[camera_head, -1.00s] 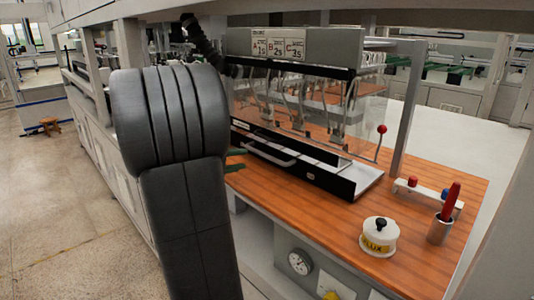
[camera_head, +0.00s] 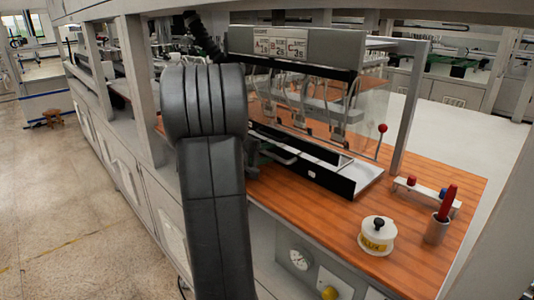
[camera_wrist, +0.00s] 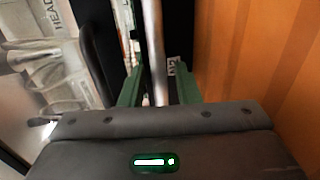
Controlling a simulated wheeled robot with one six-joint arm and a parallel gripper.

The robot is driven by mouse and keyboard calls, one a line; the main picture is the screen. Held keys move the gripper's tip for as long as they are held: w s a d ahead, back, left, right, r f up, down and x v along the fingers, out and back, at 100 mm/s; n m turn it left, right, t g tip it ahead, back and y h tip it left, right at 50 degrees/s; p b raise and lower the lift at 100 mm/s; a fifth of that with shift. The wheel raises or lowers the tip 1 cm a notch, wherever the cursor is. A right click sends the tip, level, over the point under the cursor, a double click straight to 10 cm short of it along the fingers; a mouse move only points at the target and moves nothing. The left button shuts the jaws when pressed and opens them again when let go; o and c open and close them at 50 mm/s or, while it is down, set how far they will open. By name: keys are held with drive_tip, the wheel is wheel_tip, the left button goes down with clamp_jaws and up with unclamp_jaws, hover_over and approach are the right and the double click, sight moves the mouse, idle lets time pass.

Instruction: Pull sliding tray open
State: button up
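The sliding tray (camera_head: 345,187) is a long, low tray with a black front at the base of a clear-fronted machine on the wooden bench. Its silver bar handle (camera_head: 284,159) is partly hidden by my arm in the head view. In the wrist view the handle (camera_wrist: 155,45) runs between the two green fingers of my gripper (camera_wrist: 158,92). The fingers stand apart, with gaps beside the bar, so my gripper is open around the handle. The tray's black face (camera_wrist: 180,40) lies behind it. In the head view my gripper is mostly hidden behind my arm.
A white flux pot (camera_head: 378,237), a cup with a red-handled tool (camera_head: 440,228) and a small rack with red and blue knobs (camera_head: 428,194) stand on the bench at the right. A red-knobbed lever (camera_head: 382,128) rises beside the machine. Open floor (camera_head: 50,200) lies left.

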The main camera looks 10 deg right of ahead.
clamp_jaws()
drive_tip(key=shift+s+a+f+b, duration=0.2)
drive_tip(key=shift+s+a+b, duration=0.1)
drive_tip(key=shift+a+b, duration=0.2)
drive_tip(key=f+b+v, duration=0.1)
drive_tip(key=b+v, duration=0.2)
drive_tip(key=v, duration=0.5)
drive_tip(key=f+b+v, duration=0.2)
drive_tip(key=b+v, duration=0.1)
drive_tip(key=v, duration=0.6)
drive_tip(key=a+f+b+v, duration=0.1)
drive_tip(key=f+b+v, duration=0.1)
drive_tip(key=v, duration=0.6)
drive_tip(key=shift+s+b, duration=0.35)
drive_tip(key=shift+b, duration=0.45)
drive_tip(key=shift+a, duration=0.1)
unclamp_jaws()
drive_tip(key=shift+s+a+r, duration=0.1)
drive_tip(key=shift+a, duration=0.05)
drive_tip(key=shift+a+r, duration=0.1)
drive_tip(key=shift+a, duration=0.05)
